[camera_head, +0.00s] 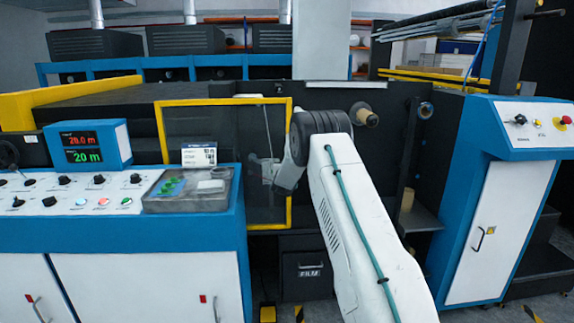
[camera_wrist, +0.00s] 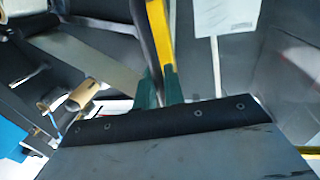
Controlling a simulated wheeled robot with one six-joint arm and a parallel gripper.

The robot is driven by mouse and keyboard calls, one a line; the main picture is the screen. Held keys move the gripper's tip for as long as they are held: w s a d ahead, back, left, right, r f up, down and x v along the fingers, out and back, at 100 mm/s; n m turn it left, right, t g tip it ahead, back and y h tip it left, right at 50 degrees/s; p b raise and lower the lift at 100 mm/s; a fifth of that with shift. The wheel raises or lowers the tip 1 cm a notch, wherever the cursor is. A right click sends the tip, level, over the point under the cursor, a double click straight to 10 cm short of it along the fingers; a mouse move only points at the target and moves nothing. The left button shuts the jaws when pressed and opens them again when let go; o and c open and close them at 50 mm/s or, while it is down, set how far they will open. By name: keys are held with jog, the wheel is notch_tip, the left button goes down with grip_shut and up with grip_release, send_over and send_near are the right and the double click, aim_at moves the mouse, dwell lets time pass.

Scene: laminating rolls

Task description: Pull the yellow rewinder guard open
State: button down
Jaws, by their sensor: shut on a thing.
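The yellow rewinder guard (camera_head: 222,101) is a yellow-framed see-through panel on the dark machine, left of my arm in the head view. Its right upright stands beside my wrist. In the wrist view, a yellow edge (camera_wrist: 159,32) of the guard and a dark bar next to it run down to the fingertips. My gripper (camera_wrist: 160,90) has green fingertips, which are shut on the guard there. Whether they hold the frame edge or the dark bar beside it cannot be told exactly. In the head view my arm hides part of the gripper and the guard's right side.
A blue and white control console (camera_head: 100,235) with a grey tray (camera_head: 188,204) stands at the front left. A blue and white cabinet (camera_head: 492,220) stands at the right. A roll core (camera_head: 364,115) sticks out right of my wrist. A dark bin (camera_head: 306,275) stands below.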

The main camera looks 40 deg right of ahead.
jog(key=shift+r, duration=0.1)
jog(key=c, duration=1.6)
grip_release()
jog(key=shift+c, duration=0.2)
jog(key=shift+a, duration=0.1)
jog(key=v, duration=0.7)
jog(key=shift+s+a, duration=0.2)
jog(key=shift+s, duration=0.15)
